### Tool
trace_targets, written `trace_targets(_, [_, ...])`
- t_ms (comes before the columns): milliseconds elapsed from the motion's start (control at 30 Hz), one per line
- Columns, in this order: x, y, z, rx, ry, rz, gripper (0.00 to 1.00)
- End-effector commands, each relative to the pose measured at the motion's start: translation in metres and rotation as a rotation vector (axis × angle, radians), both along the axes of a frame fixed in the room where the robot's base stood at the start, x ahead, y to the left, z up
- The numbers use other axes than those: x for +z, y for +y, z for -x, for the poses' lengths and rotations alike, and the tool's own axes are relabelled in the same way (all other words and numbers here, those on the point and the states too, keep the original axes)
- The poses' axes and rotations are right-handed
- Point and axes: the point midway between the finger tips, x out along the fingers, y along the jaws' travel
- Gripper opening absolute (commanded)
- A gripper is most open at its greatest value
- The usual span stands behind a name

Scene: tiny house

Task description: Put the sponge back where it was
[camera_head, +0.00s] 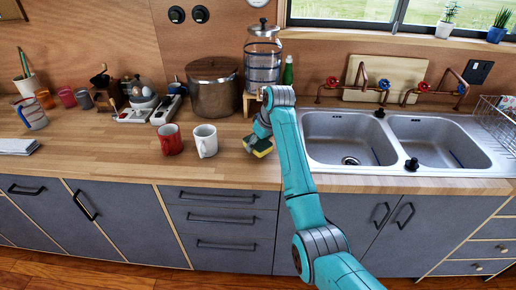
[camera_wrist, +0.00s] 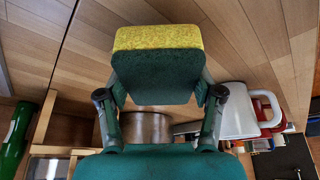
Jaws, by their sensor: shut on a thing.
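The sponge (camera_wrist: 158,38) is yellow on one face and dark green on the other. In the wrist view my gripper (camera_wrist: 158,85) is shut on it, with one finger at each side of the green part. In the head view the sponge (camera_head: 263,149) hangs from my gripper (camera_head: 259,139) at or just above the wooden counter, left of the sink. I cannot tell whether it touches the counter. My arm hides part of the counter behind it.
A white mug (camera_head: 206,141) and a red mug (camera_head: 171,140) stand left of the gripper. A large pot (camera_head: 213,92) and a glass dispenser (camera_head: 263,62) on a wooden stand are behind. A green bottle (camera_head: 288,72) stands near the double sink (camera_head: 345,136). The front counter strip is clear.

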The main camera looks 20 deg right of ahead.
Motion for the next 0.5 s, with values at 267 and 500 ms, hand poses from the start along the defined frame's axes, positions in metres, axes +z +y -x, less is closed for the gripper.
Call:
trace_targets(267, [-0.024,0.0,0.0,0.0,0.0,0.0,0.33])
trace_targets(500, [-0.026,0.0,0.0,0.0,0.001,0.0,0.33])
